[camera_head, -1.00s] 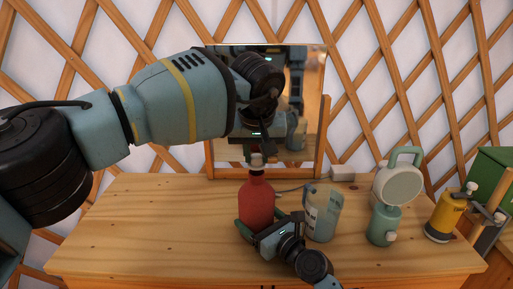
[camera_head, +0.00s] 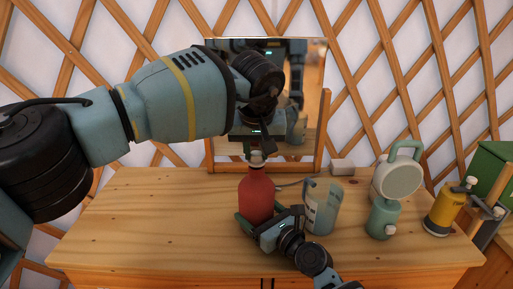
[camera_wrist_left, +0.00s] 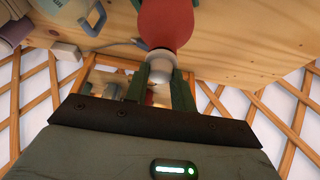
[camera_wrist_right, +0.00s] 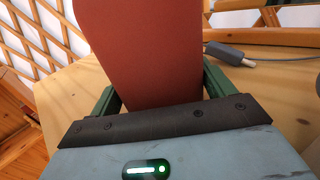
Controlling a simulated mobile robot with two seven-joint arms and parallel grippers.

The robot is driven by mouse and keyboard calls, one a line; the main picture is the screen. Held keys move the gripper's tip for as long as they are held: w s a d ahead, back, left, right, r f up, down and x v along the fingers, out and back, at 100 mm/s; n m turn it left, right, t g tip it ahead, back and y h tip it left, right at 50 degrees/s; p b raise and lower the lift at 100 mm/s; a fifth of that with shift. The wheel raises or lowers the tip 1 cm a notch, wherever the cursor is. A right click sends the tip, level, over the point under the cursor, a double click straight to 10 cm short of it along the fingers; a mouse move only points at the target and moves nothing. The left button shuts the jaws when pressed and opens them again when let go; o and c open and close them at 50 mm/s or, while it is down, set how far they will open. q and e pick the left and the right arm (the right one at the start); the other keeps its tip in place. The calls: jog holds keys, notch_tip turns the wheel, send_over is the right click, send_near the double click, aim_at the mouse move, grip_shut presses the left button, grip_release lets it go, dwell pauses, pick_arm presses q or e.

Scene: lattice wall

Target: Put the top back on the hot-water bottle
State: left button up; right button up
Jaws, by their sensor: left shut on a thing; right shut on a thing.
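The red hot-water bottle (camera_head: 256,196) stands upright on the wooden table. My right gripper (camera_head: 262,220) is shut around its lower body; the bottle also fills the middle of the right wrist view (camera_wrist_right: 140,50). The pale top (camera_head: 257,158) is at the bottle's mouth, in line with the neck. My left gripper (camera_head: 257,146) points down from above and is shut on this top. In the left wrist view the top (camera_wrist_left: 160,62) lies between the green fingers and meets the red neck. I cannot tell whether it is seated.
A clear jug (camera_head: 322,207) stands close right of the bottle. Further right are a green bottle (camera_head: 383,218), a round white device (camera_head: 398,180) and a yellow bottle (camera_head: 444,210). A mirror (camera_head: 308,105) stands behind. The table's left side (camera_head: 150,215) is clear.

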pick_arm(q)
jog(key=shift+f, duration=0.2)
pick_arm(e)
jog(key=c, duration=0.5)
pick_arm(q)
jog(key=m+h, duration=0.1)
jog(key=m, duration=0.1)
jog(key=shift+a+m, duration=0.1)
jog(key=shift+m, duration=0.2)
jog(key=m, duration=0.2)
jog(key=m+h, duration=0.1)
jog(key=m, duration=0.1)
jog(key=shift+g+h, duration=0.3)
jog(key=shift+g, duration=0.1)
jog(key=o, duration=1)
jog(key=shift+c, duration=0.2)
jog(key=shift+r, duration=2.25)
